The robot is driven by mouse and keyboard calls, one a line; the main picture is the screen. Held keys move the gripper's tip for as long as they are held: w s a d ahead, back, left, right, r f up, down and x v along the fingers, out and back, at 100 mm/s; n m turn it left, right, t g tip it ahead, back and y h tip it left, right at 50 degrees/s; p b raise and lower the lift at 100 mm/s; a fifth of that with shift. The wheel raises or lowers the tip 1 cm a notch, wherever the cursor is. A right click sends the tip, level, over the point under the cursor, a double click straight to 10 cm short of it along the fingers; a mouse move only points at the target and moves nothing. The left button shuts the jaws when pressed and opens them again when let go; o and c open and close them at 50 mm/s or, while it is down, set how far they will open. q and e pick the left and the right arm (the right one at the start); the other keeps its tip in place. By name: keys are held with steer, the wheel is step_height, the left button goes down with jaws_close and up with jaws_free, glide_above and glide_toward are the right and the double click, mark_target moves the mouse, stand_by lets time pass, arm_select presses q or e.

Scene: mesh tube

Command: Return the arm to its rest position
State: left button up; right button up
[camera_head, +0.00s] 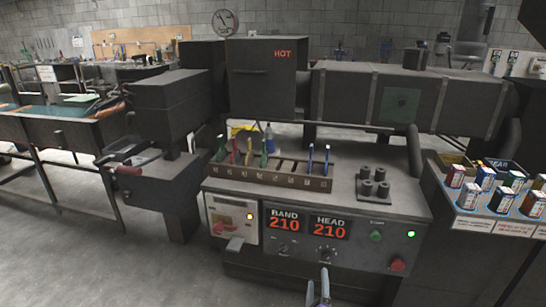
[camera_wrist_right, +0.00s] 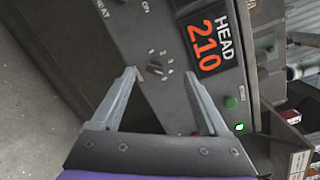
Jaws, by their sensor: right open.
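My right gripper (camera_head: 323,284) shows at the bottom edge of the head view, in front of the machine's control panel. In the right wrist view the same gripper (camera_wrist_right: 161,75) has its two grey fingers spread wide with nothing between them. A small selector knob (camera_wrist_right: 154,68) on the panel shows beyond the gap between the fingertips, and I cannot tell how far off it is. The HEAD 210 display (camera_wrist_right: 209,44) is to the upper right in that view. My left gripper is not in either view.
The control cabinet (camera_head: 380,215) carries a slotted rack (camera_head: 262,178) with several coloured-handled tools and a block of dark cylinders (camera_head: 373,182). Several cans stand on the right, one (camera_head: 500,199) near the cabinet. Floor at lower left is clear.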

steer(key=s+a+r+n+g+y, duration=0.4)
steer(key=s+r+n+y, duration=0.4)
steer(key=n, duration=0.6)
steer(key=s+d+f+n+g+h, duration=0.2)
steer(key=s+n+g, duration=0.15)
steer(key=s, duration=0.55)
steer(key=s+d+f+n+g+h, duration=0.15)
steer(key=s+n, duration=0.25)
steer(key=s, duration=0.6)
steer(key=s+d+f+n+g+h, duration=0.15)
steer(key=s+n+g, duration=0.25)
steer(key=s, duration=0.5)
arm_select(q)
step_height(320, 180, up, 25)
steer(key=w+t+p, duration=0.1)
steer(key=p, duration=2)
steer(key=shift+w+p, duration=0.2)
steer(key=shift+p, duration=0.2)
arm_select(e)
step_height(320, 180, up, 24)
steer(key=d+t, duration=0.1)
steer(key=shift+w+r, duration=0.2)
steer(key=shift+w, duration=0.15)
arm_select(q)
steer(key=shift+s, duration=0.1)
arm_select(e)
steer(key=shift+s+d+n, duration=0.1)
steer(key=shift+n, duration=0.15)
